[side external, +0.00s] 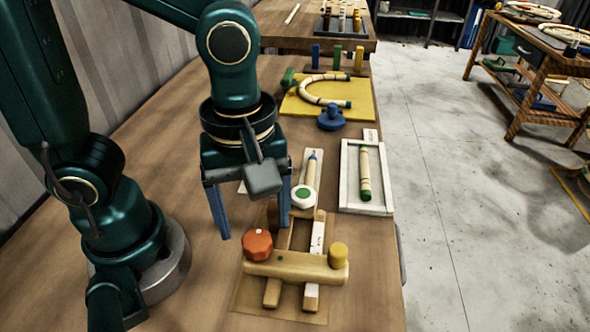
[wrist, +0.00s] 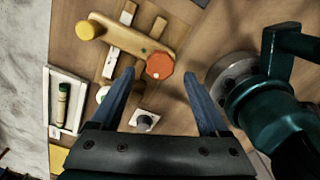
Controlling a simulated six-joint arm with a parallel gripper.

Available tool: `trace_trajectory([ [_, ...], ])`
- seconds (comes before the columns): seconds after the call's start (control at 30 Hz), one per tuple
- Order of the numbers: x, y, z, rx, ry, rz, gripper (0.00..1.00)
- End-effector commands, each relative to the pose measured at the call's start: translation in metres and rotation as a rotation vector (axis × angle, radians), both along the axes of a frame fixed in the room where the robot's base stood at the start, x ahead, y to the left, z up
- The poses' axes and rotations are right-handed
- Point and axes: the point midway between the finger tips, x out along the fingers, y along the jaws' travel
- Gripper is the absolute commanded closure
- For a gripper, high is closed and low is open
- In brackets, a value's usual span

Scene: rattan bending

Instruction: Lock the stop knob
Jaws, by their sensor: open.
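A wooden fixture stands on the bench, with a tan crossbar (side external: 295,267) lying across two rails. A red-orange faceted knob (side external: 257,244) sits on the crossbar's left end in the side view, and a yellow round knob (side external: 338,255) on its right end. I cannot tell from markings which is the stop knob. My gripper (side external: 253,229) is open and empty, pointing down near the red-orange knob. In the wrist view the red-orange knob (wrist: 160,66) shows between and just past my fingertips (wrist: 159,73); the yellow knob (wrist: 89,30) is farther left.
A white-and-green round piece (side external: 303,196) stands behind the fixture. A pale tray (side external: 347,200) with a green-ended rod is to its right. A blue knob (side external: 331,117) and a yellow board (side external: 300,103) with a bent rod lie farther back. The bench left of the fixture is clear.

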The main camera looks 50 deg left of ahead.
Motion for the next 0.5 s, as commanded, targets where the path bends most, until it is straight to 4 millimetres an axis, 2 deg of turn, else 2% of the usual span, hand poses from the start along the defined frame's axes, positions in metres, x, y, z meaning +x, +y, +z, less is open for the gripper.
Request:
trace_trajectory([
  [0.23,-0.001,0.001,-0.028,0.002,0.004,0.0,0.21],
  [0.5,0.0,0.001,-0.036,-0.001,-0.002,0.0,0.21],
])
